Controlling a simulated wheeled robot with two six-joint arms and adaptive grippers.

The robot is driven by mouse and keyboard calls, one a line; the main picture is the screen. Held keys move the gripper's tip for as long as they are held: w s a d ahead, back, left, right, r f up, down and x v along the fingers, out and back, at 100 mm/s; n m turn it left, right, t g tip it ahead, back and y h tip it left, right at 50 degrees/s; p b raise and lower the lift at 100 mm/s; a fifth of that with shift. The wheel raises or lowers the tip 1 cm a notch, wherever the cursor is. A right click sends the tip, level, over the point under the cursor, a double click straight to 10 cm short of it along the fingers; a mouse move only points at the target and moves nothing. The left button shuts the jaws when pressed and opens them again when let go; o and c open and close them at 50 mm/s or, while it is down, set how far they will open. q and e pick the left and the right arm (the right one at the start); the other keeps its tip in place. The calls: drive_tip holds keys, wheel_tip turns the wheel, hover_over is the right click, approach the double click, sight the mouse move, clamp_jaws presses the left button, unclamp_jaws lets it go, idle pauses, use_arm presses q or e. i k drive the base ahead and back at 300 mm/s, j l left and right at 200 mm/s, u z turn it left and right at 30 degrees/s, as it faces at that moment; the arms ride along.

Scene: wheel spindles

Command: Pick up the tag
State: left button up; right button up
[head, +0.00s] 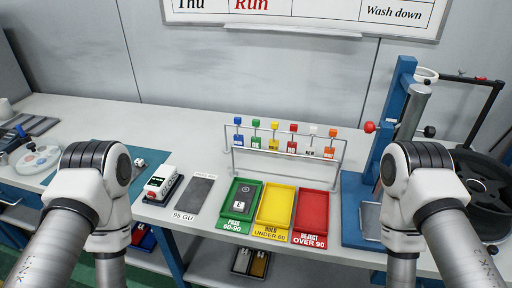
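Several small coloured tags hang from a grey metal rack (343,157) at the back of the bench. From left to right they are a blue tag (238,140), a green tag (255,142), a yellow tag (273,144), a red tag (292,147), a white tag (310,151) and an orange tag (329,153). Each hangs below a small block of matching colour. I cannot tell which one the task means. My two arms rise at the left and right, well apart from the rack. Neither gripper shows in the head view.
In front of the rack lie a green tray (227,213) holding a dark part, an empty yellow tray (275,205) and an empty red tray (312,207). A small white device (160,184) and a grey pad (194,192) lie left. A blue press stand (398,95) stands right.

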sight(255, 141)
drive_tip(key=j+z, duration=0.5)
drive_tip(key=k+j+z, duration=0.1)
drive_tip(key=j+z, duration=0.4)
drive_tip(key=j, duration=0.2)
drive_tip(key=k+j+z, duration=0.15)
drive_tip(key=j+z, duration=0.35)
drive_tip(key=k+j, duration=0.05)
drive_tip(key=j, duration=0.05)
